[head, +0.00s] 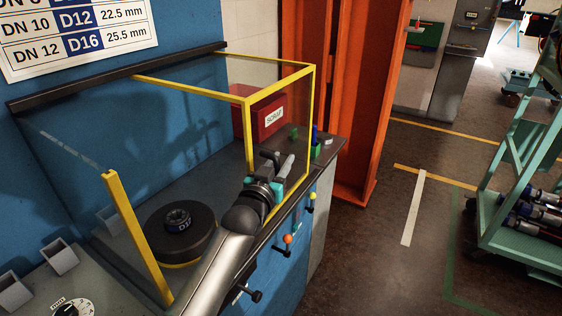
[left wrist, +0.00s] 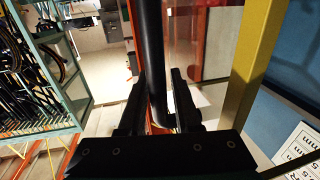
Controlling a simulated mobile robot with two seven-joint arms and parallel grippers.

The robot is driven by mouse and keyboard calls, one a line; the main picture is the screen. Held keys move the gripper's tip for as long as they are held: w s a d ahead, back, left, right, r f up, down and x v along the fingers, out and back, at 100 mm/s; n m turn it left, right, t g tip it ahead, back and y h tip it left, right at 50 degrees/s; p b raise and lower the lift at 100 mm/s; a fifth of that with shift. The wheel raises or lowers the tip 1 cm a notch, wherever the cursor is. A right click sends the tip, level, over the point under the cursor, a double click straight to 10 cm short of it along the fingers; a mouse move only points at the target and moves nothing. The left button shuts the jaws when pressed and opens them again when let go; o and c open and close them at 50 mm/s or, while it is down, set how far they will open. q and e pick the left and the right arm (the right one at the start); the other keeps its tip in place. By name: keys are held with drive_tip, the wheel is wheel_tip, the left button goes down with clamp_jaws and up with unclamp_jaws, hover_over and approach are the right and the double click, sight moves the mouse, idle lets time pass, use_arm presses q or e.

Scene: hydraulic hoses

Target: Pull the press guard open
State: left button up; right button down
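The press guard is a clear box with a yellow frame (head: 248,140), standing over the press bed against the blue wall. My left gripper (head: 280,168) is at the front right of the guard, near its yellow upright. In the left wrist view the fingers of my left gripper (left wrist: 160,105) stand on either side of a black bar (left wrist: 152,50), which looks like the guard handle. Whether they press on it cannot be made out. The yellow upright (left wrist: 252,70) runs to the right of the fingers there. My right gripper is not in view.
A round black die marked D12 (head: 180,235) sits on the bed behind the guard. A red scrap bin (head: 268,115) and an orange post (head: 350,90) stand beyond. Coloured knobs (head: 287,240) are on the press front. A green hose rack (head: 525,235) stands right; floor between is clear.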

use_arm(q)
drive_tip(key=shift+s+a, duration=0.1)
drive_tip(key=shift+s, duration=0.05)
drive_tip(key=p+v, duration=0.2)
drive_tip(key=v, duration=1.3)
